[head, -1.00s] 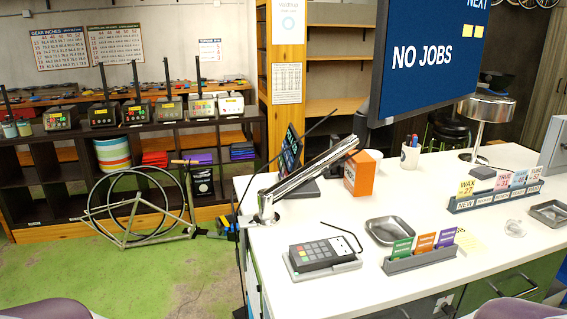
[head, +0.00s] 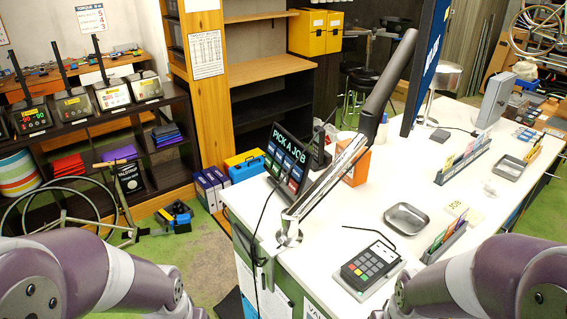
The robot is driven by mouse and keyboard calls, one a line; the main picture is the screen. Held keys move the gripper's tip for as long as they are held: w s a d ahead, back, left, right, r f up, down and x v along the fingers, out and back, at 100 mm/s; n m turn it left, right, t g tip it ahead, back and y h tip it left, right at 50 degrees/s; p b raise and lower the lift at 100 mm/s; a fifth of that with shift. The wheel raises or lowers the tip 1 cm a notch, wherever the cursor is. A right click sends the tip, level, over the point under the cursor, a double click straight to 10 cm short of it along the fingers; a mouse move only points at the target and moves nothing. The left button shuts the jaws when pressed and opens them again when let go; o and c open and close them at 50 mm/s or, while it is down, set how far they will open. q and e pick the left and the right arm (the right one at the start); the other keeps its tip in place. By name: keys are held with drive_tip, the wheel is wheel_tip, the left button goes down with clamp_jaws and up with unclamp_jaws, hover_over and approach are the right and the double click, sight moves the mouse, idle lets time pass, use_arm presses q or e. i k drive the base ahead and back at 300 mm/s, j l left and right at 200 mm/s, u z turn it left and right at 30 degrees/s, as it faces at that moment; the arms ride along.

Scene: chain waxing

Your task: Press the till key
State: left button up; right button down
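A dark keypad (head: 368,266) with grey and coloured keys lies on a grey base near the front edge of the white counter (head: 340,222). A screen (head: 286,160) reading "PICK A JOB", with several coloured tiles, stands tilted at the counter's left side. I cannot tell which key is the till key. Purple-grey links of my two arms show at the lower left and lower right. Both of my grippers are out of view.
A silver pole (head: 325,178) rises from a clamp on the counter to the monitor. A metal tray (head: 407,218), a card rack (head: 446,240), an orange box (head: 356,165) and a label rack (head: 462,160) stand on the counter. A grey box (head: 494,98) is farther back.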

sight(285, 181)
drive_tip(key=i+j+z, duration=0.25)
drive_tip(key=j+z, duration=0.15)
drive_tip(key=j, duration=0.45)
drive_tip(key=i+j+z, duration=0.15)
drive_tip(key=j+z, duration=0.25)
drive_tip(key=j, duration=0.45)
drive_tip(key=j+z, duration=0.4)
drive_tip(key=j, duration=0.55)
drive_tip(key=i+j+z, duration=0.5)
drive_tip(key=i+j, duration=0.05)
